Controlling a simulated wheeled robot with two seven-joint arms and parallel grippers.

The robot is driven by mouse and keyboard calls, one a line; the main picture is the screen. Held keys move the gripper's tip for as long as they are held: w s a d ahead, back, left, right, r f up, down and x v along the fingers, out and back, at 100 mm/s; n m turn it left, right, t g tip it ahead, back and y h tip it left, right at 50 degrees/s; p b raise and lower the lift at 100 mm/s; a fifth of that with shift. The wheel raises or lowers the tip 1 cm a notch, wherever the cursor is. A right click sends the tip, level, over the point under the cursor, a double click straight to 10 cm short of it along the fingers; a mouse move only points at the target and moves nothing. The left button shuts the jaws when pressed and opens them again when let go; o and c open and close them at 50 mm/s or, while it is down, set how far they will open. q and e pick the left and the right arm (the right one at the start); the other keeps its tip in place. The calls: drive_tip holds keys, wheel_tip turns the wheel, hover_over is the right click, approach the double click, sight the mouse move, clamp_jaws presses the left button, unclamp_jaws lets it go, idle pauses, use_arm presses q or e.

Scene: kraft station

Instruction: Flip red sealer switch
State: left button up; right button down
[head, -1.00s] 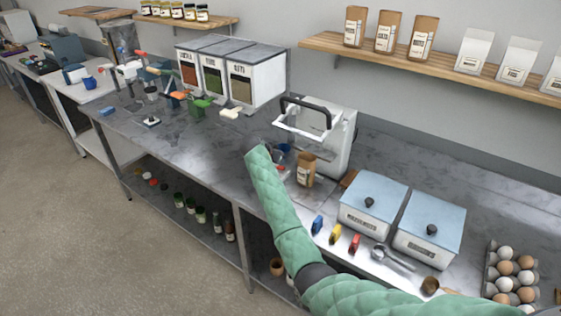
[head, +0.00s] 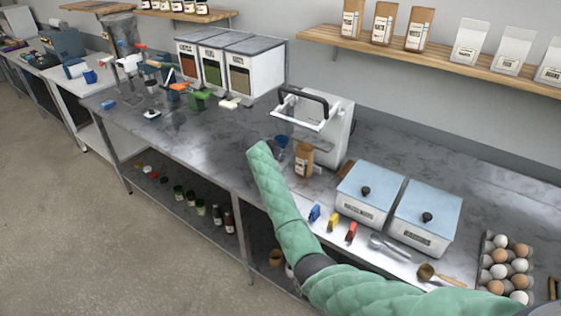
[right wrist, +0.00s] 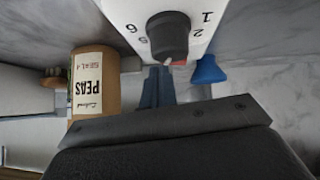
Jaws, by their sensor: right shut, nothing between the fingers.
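The sealer (head: 338,130) is a white machine with a black handle, standing on the counter against the wall. In the right wrist view its white front (right wrist: 128,12) carries a black dial (right wrist: 168,36) with printed numbers. A small red part, which looks like the switch (right wrist: 179,62), shows just below the dial, partly hidden by it. My right gripper (right wrist: 157,75) is shut and empty, its fingertips close to the red part; I cannot tell whether they touch. In the head view the green sleeve of my right arm reaches toward the sealer's front and mostly covers the gripper. My left gripper is not in view.
A brown PEAS bag (right wrist: 96,95) stands close beside the gripper; it also shows in the head view (head: 303,160). A blue funnel-like object (right wrist: 208,70) is on the other side. Blue-lidded bins (head: 366,193), coloured clips (head: 333,221) and an egg tray (head: 487,262) stand to the right.

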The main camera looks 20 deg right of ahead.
drive_tip(key=shift+s+r, duration=0.1)
drive_tip(key=shift+r, duration=0.2)
drive_tip(key=shift+w+f, duration=0.45)
drive_tip(key=shift+w+a+r+b, duration=0.2)
drive_tip(key=shift+a+b, duration=0.1)
drive_tip(key=shift+b, duration=0.1)
drive_tip(key=shift+w+a, duration=0.15)
drive_tip(key=shift+w, duration=0.15)
drive_tip(key=shift+s+r, duration=0.1)
